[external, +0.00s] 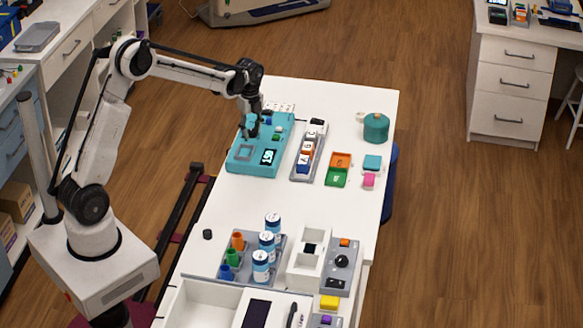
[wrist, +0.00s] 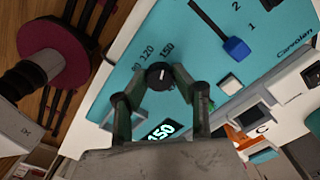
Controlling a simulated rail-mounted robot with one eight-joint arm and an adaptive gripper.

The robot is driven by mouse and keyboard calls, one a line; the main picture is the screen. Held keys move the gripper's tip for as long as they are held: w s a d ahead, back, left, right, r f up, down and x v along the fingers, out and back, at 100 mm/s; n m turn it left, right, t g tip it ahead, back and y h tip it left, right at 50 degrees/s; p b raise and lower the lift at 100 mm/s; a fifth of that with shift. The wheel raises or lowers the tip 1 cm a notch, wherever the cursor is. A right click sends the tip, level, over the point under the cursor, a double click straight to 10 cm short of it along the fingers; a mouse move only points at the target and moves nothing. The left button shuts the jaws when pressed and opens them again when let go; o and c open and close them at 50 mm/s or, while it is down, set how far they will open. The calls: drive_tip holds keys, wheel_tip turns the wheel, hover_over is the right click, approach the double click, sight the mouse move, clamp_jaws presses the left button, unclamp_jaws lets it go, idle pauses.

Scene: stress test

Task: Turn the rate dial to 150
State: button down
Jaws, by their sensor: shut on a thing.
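The teal device panel (external: 250,168) lies on the white table, and it also fills much of the wrist view (wrist: 125,95). In the wrist view the black round dial (wrist: 159,76) sits beside printed numbers including 80, 120 and 150. My gripper (wrist: 160,80) is shut on the dial, with one finger at each side. The dial's pointer direction is too small to tell surely. A dark display (wrist: 160,131) on the panel reads 150. In the external view my gripper (external: 251,128) is over the panel and hides the dial.
A blue lever (wrist: 236,48) with marks 1 and 2 and a white button (wrist: 230,84) are near the dial on the panel. A grey tray of blocks (external: 306,155) stands right of the panel. Orange and green trays (external: 338,170) and a teal pot (external: 376,127) are farther right.

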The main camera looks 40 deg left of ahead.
sight(251, 131)
drive_tip(key=shift+m, duration=0.3)
drive_tip(key=c, duration=1.4)
unclamp_jaws()
drive_tip(key=shift+r, duration=0.1)
wheel_tip(251, 131, up, 12)
drive_tip(key=shift+f, duration=0.1)
